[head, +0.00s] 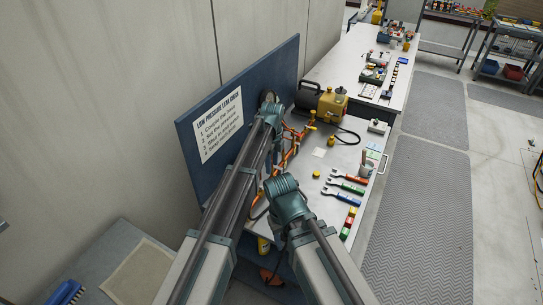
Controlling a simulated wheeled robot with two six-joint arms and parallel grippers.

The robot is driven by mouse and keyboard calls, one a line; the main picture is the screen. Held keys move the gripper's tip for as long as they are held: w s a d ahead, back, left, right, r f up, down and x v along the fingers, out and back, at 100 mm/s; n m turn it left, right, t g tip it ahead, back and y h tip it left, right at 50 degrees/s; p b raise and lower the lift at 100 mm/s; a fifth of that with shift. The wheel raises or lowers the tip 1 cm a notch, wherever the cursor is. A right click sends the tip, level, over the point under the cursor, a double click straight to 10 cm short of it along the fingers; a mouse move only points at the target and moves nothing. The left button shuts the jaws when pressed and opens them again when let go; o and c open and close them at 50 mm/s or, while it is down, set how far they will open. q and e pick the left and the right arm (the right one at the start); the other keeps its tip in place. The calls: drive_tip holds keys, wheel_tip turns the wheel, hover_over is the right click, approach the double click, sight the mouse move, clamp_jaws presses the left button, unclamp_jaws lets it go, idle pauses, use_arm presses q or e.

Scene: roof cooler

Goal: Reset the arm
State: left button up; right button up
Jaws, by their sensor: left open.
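My left arm reaches in from the lower left across the front of the blue board. My left gripper (275,154) is small and partly hidden behind the arm links, close to the orange hoses at the left end of the white bench. It is open, and I see nothing held in it. My right arm comes in from the bottom with its teal joint over the bench's near left corner. Its gripper does not show.
The blue board (190,138) carries a leak check sign (218,124). The bench (318,222) holds a yellow pump (333,104), orange hoses (292,146), several wrenches (349,187) and coloured blocks (350,217). A grey mat (425,215) lies on open floor at right.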

use_arm(q)
drive_tip(key=shift+s+a, duration=0.1)
drive_tip(key=s+a+n, duration=1)
drive_tip(key=s+n, duration=0.2)
drive_tip(key=s, duration=0.1)
drive_tip(key=s+a+n, duration=1)
drive_tip(key=s+n, duration=0.2)
drive_tip(key=s, duration=0.1)
drive_tip(key=s+d+f+m+b, duration=0.2)
drive_tip(key=d, duration=0.3)
drive_tip(key=s+d+f+m+y+b, duration=0.1)
drive_tip(key=s+d+f+b, duration=0.1)
drive_tip(key=d, duration=0.4)
drive_tip(key=shift+s+d+f+m, duration=0.2)
drive_tip(key=shift+s+m, duration=0.2)
drive_tip(key=shift+s, duration=0.25)
